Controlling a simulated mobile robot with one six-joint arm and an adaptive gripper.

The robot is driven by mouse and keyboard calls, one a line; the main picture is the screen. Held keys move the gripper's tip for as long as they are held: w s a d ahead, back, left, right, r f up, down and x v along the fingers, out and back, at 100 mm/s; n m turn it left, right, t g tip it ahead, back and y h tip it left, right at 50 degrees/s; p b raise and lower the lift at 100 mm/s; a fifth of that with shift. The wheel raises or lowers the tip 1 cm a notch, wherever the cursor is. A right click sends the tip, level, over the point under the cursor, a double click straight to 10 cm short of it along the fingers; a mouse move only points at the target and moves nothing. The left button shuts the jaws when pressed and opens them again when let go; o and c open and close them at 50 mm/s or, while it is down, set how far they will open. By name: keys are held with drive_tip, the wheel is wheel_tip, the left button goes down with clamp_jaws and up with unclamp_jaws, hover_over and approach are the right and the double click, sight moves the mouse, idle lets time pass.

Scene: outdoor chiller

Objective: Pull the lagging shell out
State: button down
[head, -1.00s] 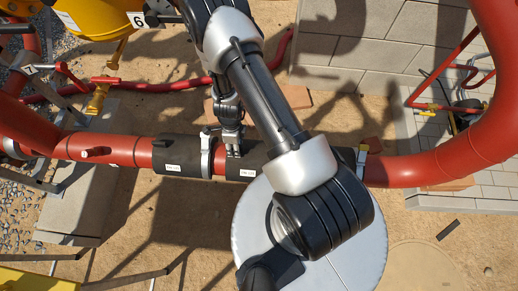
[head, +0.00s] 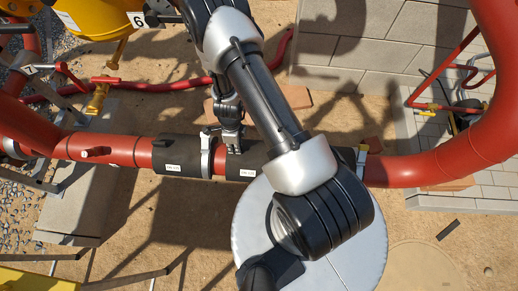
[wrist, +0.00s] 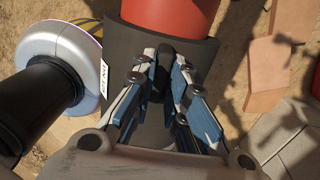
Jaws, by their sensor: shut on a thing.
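The lagging shell is a black half-sleeve with a white label, lying along the red pipe. It shows in the head view (head: 234,163), partly hidden behind my arm. In the wrist view the black shell (wrist: 192,45) fills the middle, with the red pipe (wrist: 170,12) coming out past its end. My gripper (head: 231,143) is at the shell's upper side in the head view. In the wrist view my gripper (wrist: 168,75) has its blue-padded fingers shut on a small dark tab on the shell. The tab is mostly hidden between the fingers.
A second black sleeve (head: 180,156) with a label sits on the pipe to the left, beyond a grey clamp ring (head: 207,155). A grey block wall (head: 380,45) is at the back. Loose bricks (wrist: 275,60) lie on the sand.

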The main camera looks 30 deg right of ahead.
drive_tip(key=shift+r+p, duration=0.75)
drive_tip(key=shift+p, duration=0.1)
idle(0.5)
wheel_tip(320, 180, up, 6)
drive_tip(key=p, duration=0.6)
drive_tip(key=shift+r, duration=0.15)
drive_tip(key=c, duration=2.1)
unclamp_jaws()
drive_tip(key=shift+c, duration=0.2)
clamp_jaws()
drive_tip(key=shift+p, duration=0.3)
